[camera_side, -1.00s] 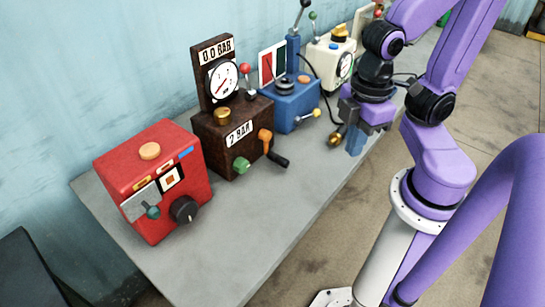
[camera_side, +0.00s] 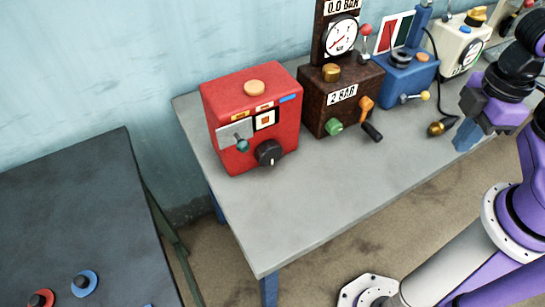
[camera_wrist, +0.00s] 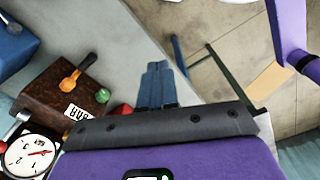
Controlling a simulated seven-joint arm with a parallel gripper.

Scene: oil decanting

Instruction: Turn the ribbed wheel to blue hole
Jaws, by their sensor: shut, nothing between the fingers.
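My gripper (camera_side: 467,136) is shut and empty. It hangs above the right part of the grey table, just right of a brass-tipped black hose. Its blue fingers (camera_wrist: 157,72) sit together in the wrist view. At the lower left of the side view, a blue ring (camera_side: 85,283) and a red ring (camera_side: 41,299) lie on a dark table, each with a dark round centre. I cannot tell whether the blue one is the blue hole. No wheel with clear ribs shows. A black round knob (camera_side: 269,152) is on the red box's front.
The red box (camera_side: 227,105), the brown gauge box (camera_side: 318,115) and a blue box (camera_side: 396,78) stand along the grey table (camera_side: 290,215). The brown box's orange crank juts forward. The table's front is clear. A gap separates it from the dark table (camera_side: 70,215).

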